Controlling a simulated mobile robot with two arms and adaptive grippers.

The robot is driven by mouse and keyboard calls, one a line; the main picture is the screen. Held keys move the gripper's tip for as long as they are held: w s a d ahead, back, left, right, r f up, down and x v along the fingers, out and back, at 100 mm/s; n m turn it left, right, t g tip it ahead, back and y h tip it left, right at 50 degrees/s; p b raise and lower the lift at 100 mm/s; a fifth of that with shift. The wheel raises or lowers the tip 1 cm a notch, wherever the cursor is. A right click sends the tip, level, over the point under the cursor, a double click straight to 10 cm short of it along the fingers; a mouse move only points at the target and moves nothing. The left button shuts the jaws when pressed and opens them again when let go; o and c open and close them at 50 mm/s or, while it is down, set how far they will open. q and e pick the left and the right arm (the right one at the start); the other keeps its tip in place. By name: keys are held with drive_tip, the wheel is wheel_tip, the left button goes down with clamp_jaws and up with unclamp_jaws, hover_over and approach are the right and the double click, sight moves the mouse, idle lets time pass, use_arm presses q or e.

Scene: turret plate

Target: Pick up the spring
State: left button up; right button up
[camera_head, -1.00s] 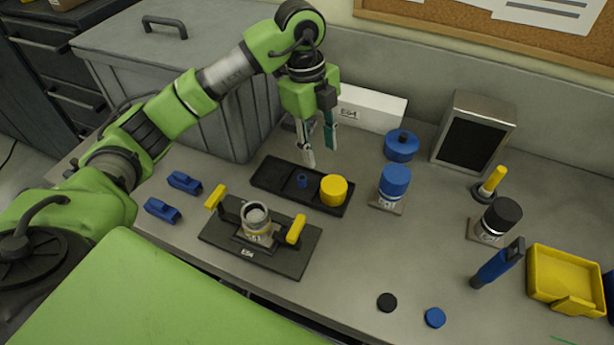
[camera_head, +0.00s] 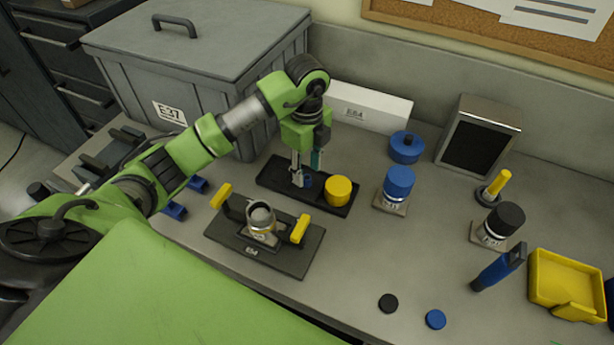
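A small blue piece that looks like the spring (camera_head: 308,181) stands in the black tray (camera_head: 272,179), left of a yellow round piece (camera_head: 338,190). My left gripper (camera_head: 305,172) points down at the tray, with its fingertips low beside the blue piece. The fingers still show a gap between them, so it looks open. The near finger and the piece overlap in the view, and I cannot tell whether they touch. My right gripper is not in view.
A black fixture (camera_head: 280,258) with yellow handles and a metal ring stands in front of the tray. A blue-capped cylinder (camera_head: 398,183) is to its right, and a grey bin (camera_head: 200,60) is behind my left arm.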

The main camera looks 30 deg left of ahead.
sight(307, 177)
use_arm(q)
drive_tip(key=shift+d+f+p, duration=0.1)
drive_tip(key=shift+f+p, duration=0.3)
drive_tip(key=shift+f, duration=1.15)
drive_tip(key=c, duration=1)
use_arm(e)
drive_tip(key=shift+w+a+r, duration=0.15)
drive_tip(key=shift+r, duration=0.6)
